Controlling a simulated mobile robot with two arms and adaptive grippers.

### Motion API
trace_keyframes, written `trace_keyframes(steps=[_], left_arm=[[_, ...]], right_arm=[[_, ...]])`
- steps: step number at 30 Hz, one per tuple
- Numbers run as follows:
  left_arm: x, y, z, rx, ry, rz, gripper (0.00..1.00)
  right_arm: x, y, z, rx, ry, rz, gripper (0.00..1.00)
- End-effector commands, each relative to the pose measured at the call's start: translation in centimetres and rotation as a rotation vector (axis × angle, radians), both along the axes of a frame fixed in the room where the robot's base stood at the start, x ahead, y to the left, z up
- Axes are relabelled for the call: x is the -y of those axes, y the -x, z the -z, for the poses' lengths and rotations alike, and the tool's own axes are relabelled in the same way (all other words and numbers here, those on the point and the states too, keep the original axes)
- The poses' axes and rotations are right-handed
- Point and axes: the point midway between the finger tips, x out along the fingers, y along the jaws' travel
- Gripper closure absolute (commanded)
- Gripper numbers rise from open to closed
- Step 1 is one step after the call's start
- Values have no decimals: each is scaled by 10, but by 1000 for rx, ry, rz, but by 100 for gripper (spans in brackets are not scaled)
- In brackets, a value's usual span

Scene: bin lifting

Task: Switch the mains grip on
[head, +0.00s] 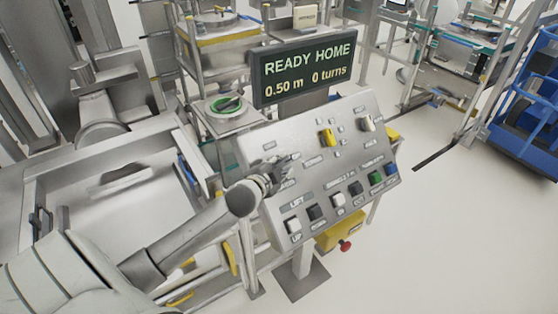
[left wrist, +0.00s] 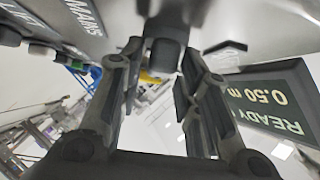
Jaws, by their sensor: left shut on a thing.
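The control panel (head: 350,158) is a sloped grey plate with labelled switches and buttons. My left gripper (head: 280,175) is at its left part and covers the switch there. In the left wrist view, my left gripper (left wrist: 163,72) has its fingers on both sides of a dark grey block, the mains grip (left wrist: 166,52), and is shut on it. The MAINS label (left wrist: 83,16) shows beside it. Which way the grip is turned I cannot tell. The display (head: 303,73) above the panel reads READY HOME, 0.50 m, 0 turns. My right gripper is not in view.
A yellow selector (head: 326,138) and a pale selector (head: 366,124) sit to the right on the panel. Several buttons, including a green one (head: 375,178), line its lower edge. A red knob (head: 345,245) is below.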

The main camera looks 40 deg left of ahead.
Motion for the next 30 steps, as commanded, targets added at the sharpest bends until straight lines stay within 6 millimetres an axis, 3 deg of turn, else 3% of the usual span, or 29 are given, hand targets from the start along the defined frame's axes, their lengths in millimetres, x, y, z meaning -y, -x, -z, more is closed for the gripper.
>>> trace_keyframes(steps=[24, 25, 27, 30], left_arm=[[-1, -1, -3, -70, -32, 68, 93], [-1, -1, -3, -70, -32, 68, 66], [-1, -1, -3, -70, -32, 68, 57], [-1, -1, -2, -71, -31, 67, 57]], right_arm=[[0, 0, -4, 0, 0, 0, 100], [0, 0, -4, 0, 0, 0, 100], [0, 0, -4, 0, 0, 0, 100], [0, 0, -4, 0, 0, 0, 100]])
